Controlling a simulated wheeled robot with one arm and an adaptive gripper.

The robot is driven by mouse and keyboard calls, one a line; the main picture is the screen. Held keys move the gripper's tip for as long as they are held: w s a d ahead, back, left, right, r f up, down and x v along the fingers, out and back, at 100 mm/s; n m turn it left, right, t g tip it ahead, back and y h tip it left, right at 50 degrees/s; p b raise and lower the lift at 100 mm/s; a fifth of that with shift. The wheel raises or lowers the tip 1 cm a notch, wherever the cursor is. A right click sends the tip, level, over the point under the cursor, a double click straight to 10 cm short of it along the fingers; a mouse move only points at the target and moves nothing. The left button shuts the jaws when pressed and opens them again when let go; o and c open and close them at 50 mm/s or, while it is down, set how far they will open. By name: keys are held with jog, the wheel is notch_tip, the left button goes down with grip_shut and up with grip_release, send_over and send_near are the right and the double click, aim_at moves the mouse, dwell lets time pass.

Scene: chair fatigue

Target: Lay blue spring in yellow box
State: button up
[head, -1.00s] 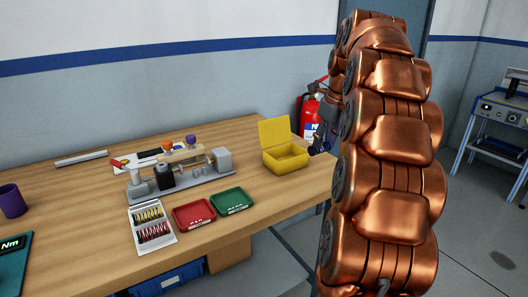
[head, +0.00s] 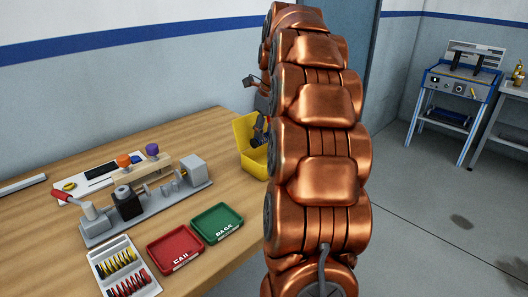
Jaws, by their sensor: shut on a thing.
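The yellow box (head: 243,128) stands open on the far right part of the wooden table, its lid raised at the back. My copper-coloured arm hides its right side. My gripper (head: 260,134), small and dark, shows at the left edge of the arm, in front of the box's lid and over its opening. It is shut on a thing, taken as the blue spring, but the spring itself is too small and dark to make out. I cannot tell whether it touches the box.
A green tray (head: 217,222) and a red tray (head: 175,247) lie nearer on the table. A white case (head: 125,272) holds yellow and red springs. A grey test fixture (head: 150,203) stands left of the box. A blue-framed bench (head: 457,95) stands far right.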

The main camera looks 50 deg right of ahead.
aim_at(265, 161)
jog(key=shift+f, duration=2.9)
jog(key=shift+f, duration=0.1)
jog(key=o, duration=0.8)
notch_tip(265, 161, up, 12)
jog(key=s, duration=0.2)
jog(key=shift+s, duration=0.2)
